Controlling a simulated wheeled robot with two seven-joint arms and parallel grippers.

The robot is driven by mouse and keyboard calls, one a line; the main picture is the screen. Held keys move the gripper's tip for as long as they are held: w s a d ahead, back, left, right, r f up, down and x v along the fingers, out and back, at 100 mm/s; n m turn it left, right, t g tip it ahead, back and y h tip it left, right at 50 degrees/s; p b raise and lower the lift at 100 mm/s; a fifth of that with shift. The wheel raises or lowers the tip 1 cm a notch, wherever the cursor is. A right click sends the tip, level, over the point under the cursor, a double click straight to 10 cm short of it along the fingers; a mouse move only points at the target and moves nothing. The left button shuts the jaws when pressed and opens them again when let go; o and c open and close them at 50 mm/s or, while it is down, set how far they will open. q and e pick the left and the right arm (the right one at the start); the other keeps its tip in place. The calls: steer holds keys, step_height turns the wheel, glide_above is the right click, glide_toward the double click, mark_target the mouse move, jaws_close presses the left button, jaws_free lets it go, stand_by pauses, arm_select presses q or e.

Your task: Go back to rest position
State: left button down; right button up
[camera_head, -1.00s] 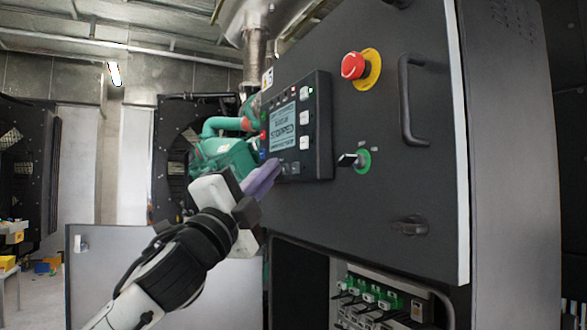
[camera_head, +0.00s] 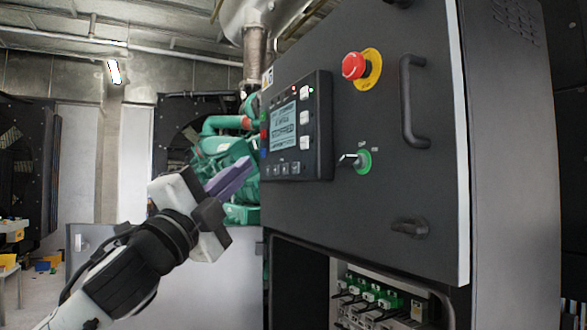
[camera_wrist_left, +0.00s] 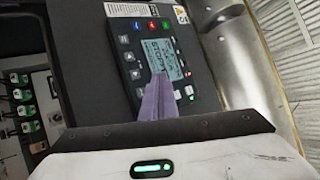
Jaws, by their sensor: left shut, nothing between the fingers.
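My left gripper (camera_head: 232,178) is shut and empty, its purple fingers together. In the head view it is in the air to the left of the control panel (camera_head: 297,128), apart from it. In the left wrist view the shut fingers (camera_wrist_left: 154,103) overlap the lower part of the panel's lit screen (camera_wrist_left: 160,60). The panel is on the front of a dark grey cabinet (camera_head: 385,200). My right gripper is in neither view.
The cabinet front carries a red emergency stop button (camera_head: 355,66), a handle (camera_head: 412,100) and a green-ringed key switch (camera_head: 362,160). Below is an open bay with green-topped breakers (camera_head: 370,295). A green engine (camera_head: 225,160) stands behind. Open floor shows at the lower left.

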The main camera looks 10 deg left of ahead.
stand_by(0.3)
arm_select(q)
steer(key=w+d+f+n+g+y, duration=0.1)
steer(key=w+f+n+g, duration=0.15)
steer(key=f, duration=0.85)
steer(key=w+d+f+n+g+y, duration=0.1)
steer(key=w+f+n, duration=0.15)
steer(key=f, duration=0.95)
steer(key=s+f+n+g+y, duration=0.1)
steer(key=s+f+n+g, duration=0.15)
steer(key=f, duration=0.95)
steer(key=s+f+n+g+y, duration=0.1)
steer(key=s+f+n, duration=0.25)
steer(key=f, duration=0.85)
steer(key=s+a+f+n+g+y, duration=0.1)
steer(key=s+f+n+g, duration=0.1)
steer(key=s+f, duration=0.65)
steer(key=s+a+f+n+g+y, duration=0.1)
steer(key=s+f+n+g, duration=0.15)
steer(key=s+f, duration=0.65)
steer(key=s+a+f+n+g, duration=0.1)
steer(key=s+f+n+g, duration=0.1)
steer(key=s+f, duration=1.2)
steer(key=shift+a+f+n+y, duration=0.2)
steer(key=shift+a+n+y, duration=0.2)
steer(key=shift+n, duration=0.35)
steer(key=shift+s+g, duration=0.1)
steer(key=shift+g, duration=0.15)
